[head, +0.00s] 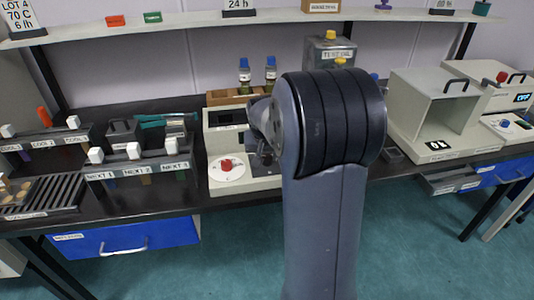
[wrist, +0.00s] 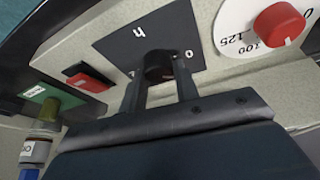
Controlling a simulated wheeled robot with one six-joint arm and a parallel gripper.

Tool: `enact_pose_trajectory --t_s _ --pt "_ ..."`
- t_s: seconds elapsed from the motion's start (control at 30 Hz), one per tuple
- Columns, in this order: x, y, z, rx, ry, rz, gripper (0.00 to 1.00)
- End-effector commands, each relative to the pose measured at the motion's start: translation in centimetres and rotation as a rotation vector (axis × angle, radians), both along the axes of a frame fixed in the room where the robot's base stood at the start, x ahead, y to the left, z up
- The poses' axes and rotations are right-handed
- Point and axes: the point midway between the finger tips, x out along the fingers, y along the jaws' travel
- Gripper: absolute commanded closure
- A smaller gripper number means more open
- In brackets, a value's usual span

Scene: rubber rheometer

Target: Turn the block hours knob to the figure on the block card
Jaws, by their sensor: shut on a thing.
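In the wrist view, my gripper (wrist: 160,82) is shut on a dark round knob (wrist: 160,66). The knob sits on a dark plate (wrist: 122,50) with a white "4" and a white "0" showing. The fingers hide part of the knob and plate, and I cannot tell where it points. In the head view, my arm covers much of this light-grey instrument (head: 216,140), and my gripper's fingers are not clear there. A white card (head: 20,16) at the far left of the shelf reads "LOT 4, 70 C, 6 h"; I cannot tell if it is the block card.
A red knob on a white dial (head: 227,167) stands close beside the plate, and it also shows in the wrist view (wrist: 279,25). A red switch (wrist: 84,77) is on the other side. Racks marked NEXT (head: 138,160) stand left. An open grey box (head: 435,110) stands right.

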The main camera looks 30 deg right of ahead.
Motion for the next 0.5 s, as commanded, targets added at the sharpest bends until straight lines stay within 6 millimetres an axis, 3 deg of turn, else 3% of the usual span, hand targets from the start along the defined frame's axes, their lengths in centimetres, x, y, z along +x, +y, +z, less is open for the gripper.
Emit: enact_pose_trajectory --t_s 0.5 --pt "0.2 0.11 -0.05 0.0 -0.001 -0.4 0.93"
